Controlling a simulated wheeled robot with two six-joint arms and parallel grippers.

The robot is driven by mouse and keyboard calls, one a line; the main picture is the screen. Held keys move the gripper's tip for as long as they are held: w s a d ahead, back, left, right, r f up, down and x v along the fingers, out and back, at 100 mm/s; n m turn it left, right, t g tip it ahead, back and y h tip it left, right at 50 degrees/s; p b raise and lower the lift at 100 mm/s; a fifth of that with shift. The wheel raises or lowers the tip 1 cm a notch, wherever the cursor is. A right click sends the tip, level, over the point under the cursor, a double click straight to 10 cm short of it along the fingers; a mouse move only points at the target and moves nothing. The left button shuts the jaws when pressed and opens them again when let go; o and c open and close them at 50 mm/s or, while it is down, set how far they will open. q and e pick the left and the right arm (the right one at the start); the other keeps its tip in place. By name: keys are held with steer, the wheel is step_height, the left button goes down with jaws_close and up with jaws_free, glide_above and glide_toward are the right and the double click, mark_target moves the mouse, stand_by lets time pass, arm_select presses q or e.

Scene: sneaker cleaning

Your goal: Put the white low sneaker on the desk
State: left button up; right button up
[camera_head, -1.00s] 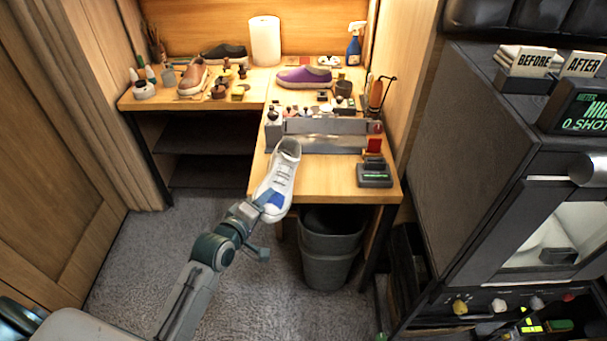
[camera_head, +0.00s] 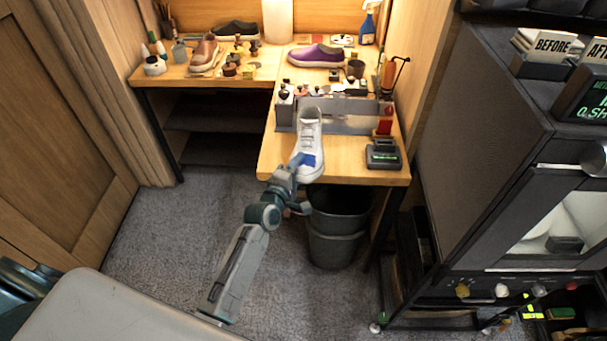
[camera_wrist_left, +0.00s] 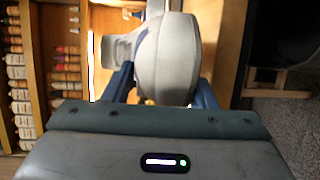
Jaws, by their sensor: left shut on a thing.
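The white low sneaker (camera_head: 309,135) shows in the head view at the front edge of the desk's near wing (camera_head: 270,160), with its toe toward me and a blue patch near its toe. My left gripper (camera_head: 302,168) is shut on the sneaker's near end. In the left wrist view the sneaker (camera_wrist_left: 167,60) fills the space between the two blue fingers. I cannot tell whether its sole touches the desk top. My right gripper is in neither view.
A metal rack with small bottles (camera_head: 345,115) stands just behind the sneaker. A small dark device (camera_head: 383,154) sits to its right. A dark bin (camera_head: 338,225) stands below the desk edge. A purple shoe (camera_head: 315,55) and a brown shoe (camera_head: 205,53) lie farther back.

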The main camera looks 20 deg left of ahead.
arm_select(q)
steer(key=shift+w+d, duration=0.55)
steer(key=shift+w, duration=0.2)
step_height(320, 180, down, 4)
steer(key=shift+r+b, duration=0.15)
steer(key=shift+b, duration=0.8)
steer(key=shift+f, duration=0.2)
steer(key=o, duration=1.2)
